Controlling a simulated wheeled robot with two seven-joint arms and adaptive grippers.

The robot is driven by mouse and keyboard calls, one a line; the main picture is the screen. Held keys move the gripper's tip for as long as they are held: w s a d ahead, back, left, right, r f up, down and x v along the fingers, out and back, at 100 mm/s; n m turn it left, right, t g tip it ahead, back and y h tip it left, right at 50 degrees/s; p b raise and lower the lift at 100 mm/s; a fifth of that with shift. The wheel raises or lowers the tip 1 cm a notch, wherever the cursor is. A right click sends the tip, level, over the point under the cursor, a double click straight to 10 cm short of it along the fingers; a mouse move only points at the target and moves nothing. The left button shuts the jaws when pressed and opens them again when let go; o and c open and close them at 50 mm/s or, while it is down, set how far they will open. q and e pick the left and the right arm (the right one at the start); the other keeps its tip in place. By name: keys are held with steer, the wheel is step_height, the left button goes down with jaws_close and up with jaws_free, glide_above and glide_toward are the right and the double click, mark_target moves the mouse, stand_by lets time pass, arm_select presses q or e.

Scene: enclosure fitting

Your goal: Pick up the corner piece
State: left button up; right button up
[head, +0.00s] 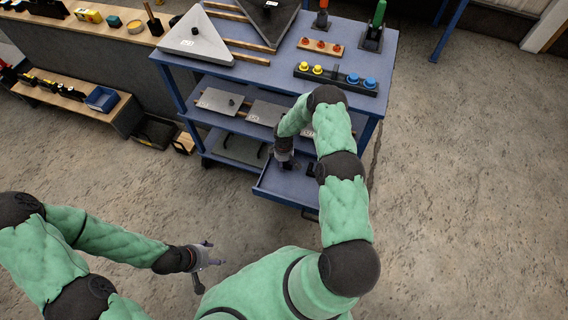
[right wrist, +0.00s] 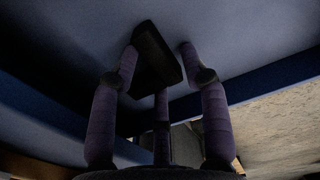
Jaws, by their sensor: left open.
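A dark, blocky piece (right wrist: 156,60), which looks like the corner piece, lies on the blue-grey drawer floor in the right wrist view. My right gripper (right wrist: 160,62) reaches down around it, with a finger on either side and a third finger below. A narrow gap shows between the piece and the right-hand finger; contact on the left side cannot be told. In the head view my right gripper (head: 285,163) is over the open drawer (head: 282,193) and hides what is under it. My left gripper (head: 207,258) is open and empty above the floor.
The blue cart (head: 262,76) carries triangular plates (head: 196,40), a strip with yellow and blue knobs (head: 337,78) and red buttons (head: 320,46). Its shelves hold grey panels (head: 220,101). Another dark item (head: 311,169) shows beside my right arm at the drawer. Floor right of the cart is clear.

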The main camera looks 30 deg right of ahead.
mark_target(284, 163)
steer(key=c, duration=0.6)
steer(key=shift+r, duration=0.65)
jaws_close()
step_height(284, 163, up, 2)
steer(key=shift+r+p, duration=0.15)
steer(key=shift+p, duration=0.55)
steer(key=s+a+r+p, duration=0.2)
steer(key=s+a+r, duration=0.6)
steer(key=s, duration=0.3)
steer(key=shift+s+r+p, duration=0.2)
steer(key=shift+r+p, duration=0.15)
steer(key=shift+r, duration=0.35)
